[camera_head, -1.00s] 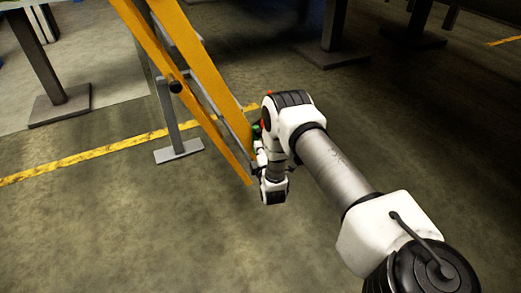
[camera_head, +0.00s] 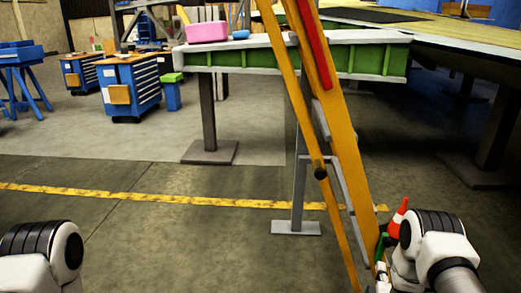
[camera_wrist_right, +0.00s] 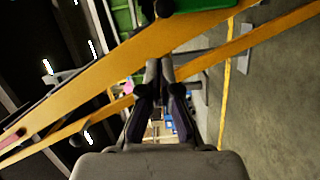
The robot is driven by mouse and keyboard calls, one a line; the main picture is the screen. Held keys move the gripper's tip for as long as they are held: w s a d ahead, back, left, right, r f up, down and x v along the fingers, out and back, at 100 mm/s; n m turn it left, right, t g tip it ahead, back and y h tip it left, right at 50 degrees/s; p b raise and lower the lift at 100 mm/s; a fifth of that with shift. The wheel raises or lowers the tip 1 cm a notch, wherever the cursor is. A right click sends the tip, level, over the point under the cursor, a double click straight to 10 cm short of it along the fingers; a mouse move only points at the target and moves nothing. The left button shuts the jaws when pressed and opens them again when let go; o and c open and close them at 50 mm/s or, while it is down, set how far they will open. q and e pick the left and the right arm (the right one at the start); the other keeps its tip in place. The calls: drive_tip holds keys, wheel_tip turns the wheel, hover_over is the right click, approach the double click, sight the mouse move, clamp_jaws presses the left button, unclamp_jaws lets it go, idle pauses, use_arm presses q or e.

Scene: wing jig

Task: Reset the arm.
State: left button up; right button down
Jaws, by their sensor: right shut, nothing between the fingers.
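My right arm (camera_head: 437,250) is at the lower right of the head view, bent beside the foot of a yellow ladder (camera_head: 350,170). Its gripper is mostly hidden there behind the wrist and the ladder rail. In the right wrist view my right gripper (camera_wrist_right: 160,68) is shut and empty, its fingertips close together in front of the yellow ladder rails (camera_wrist_right: 120,75). I cannot tell whether they touch the ladder. Part of my left arm (camera_head: 45,255) shows at the lower left of the head view; its gripper is out of view.
A green-sided platform (camera_head: 240,58) stands behind the ladder, with a pink box (camera_head: 207,31) on it. An orange and white cone (camera_head: 398,218) shows beside my right arm. Blue tool cabinets (camera_head: 130,85) stand back left. The floor left of the ladder is clear.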

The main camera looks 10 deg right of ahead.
drive_tip(key=s+a+f+m+g+y, duration=0.1)
drive_tip(key=s+a+f+g+y, duration=0.3)
drive_tip(key=a, duration=0.4)
drive_tip(key=s+a+f+g+y, duration=0.2)
drive_tip(key=s+a+f, duration=0.1)
drive_tip(key=s+a, duration=0.4)
drive_tip(key=s+a+f+m+g+y, duration=0.1)
drive_tip(key=s+a+m+g, duration=0.2)
drive_tip(key=s, duration=0.4)
drive_tip(key=s+a+f+m+g, duration=0.1)
drive_tip(key=s+m+g, duration=0.3)
drive_tip(key=s, duration=0.4)
drive_tip(key=s+a+f+m+g+y, duration=0.1)
drive_tip(key=s+a+m+g, duration=0.2)
drive_tip(key=s, duration=0.4)
wheel_tip(320, 180, up, 26)
drive_tip(key=d+p, duration=0.1)
drive_tip(key=p, duration=2.5)
drive_tip(key=shift+d+m, duration=0.25)
drive_tip(key=shift+m, duration=0.15)
